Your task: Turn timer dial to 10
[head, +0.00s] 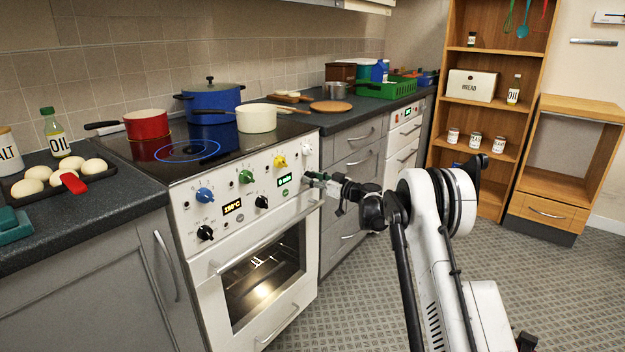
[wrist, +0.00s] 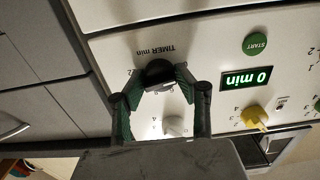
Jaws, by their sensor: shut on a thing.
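The black timer dial (wrist: 158,71) sits on the white cooker panel under an upside-down "TIMER min" label in the wrist view. My gripper (wrist: 158,82) is shut on it, with one green-lined finger on each side. The green timer display (wrist: 247,78) reads "0 min" upside down, and it also shows in the head view (head: 285,179). A green START button (wrist: 255,44) is beside the display. In the head view my gripper (head: 317,179) is at the panel's right end and hides the dial.
A yellow knob (wrist: 254,117) and a white knob (wrist: 175,126) are close to my gripper. The oven door (head: 263,268) is shut and lit inside. Pots, including a cream one (head: 257,119), stand on the hob above. The floor (head: 365,300) in front is clear.

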